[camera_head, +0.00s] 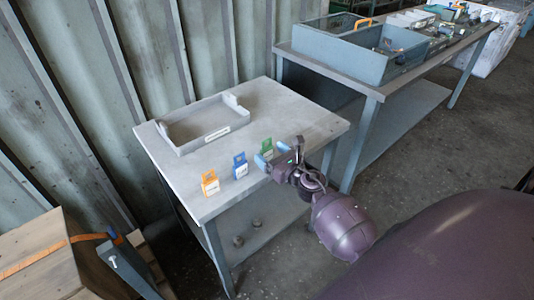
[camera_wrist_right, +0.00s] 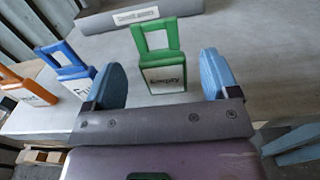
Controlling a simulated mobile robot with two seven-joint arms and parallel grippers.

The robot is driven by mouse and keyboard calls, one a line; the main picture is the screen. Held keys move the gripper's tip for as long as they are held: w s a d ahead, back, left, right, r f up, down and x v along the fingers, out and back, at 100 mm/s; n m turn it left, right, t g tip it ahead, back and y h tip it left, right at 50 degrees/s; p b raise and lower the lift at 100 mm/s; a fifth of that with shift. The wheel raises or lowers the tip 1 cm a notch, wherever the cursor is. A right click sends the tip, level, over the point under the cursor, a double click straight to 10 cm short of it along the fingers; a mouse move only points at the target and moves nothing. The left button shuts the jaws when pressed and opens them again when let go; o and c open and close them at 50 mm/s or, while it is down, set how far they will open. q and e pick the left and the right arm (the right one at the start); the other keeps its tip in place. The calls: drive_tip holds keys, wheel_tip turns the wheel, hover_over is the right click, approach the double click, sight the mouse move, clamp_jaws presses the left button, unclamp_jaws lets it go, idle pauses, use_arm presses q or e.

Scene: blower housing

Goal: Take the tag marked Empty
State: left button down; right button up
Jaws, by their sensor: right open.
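The green tag (camera_head: 266,147) stands upright near the front edge of the small grey table, at the right end of a row of three. In the right wrist view the green tag (camera_wrist_right: 161,66) has an open loop handle on top and a white label reading "Empty". My right gripper (camera_head: 271,155) is open beside it. In the wrist view its two blue fingers (camera_wrist_right: 162,76) appear on either side of the tag's lower part, with gaps at both sides; I cannot tell whether the tag is between them in depth. My left gripper is not in view.
A blue tag (camera_head: 240,166) and an orange tag (camera_head: 210,183) stand left of the green one. A shallow grey tray (camera_head: 183,148) lies behind them on the small table (camera_head: 285,100). A longer bench with a blue-grey bin (camera_head: 345,58) stands back right. A wooden crate (camera_head: 40,250) is front left.

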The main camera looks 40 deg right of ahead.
sight(268, 150)
drive_tip(key=w, duration=0.4)
drive_tip(key=shift+r, duration=0.15)
drive_tip(key=c, duration=1)
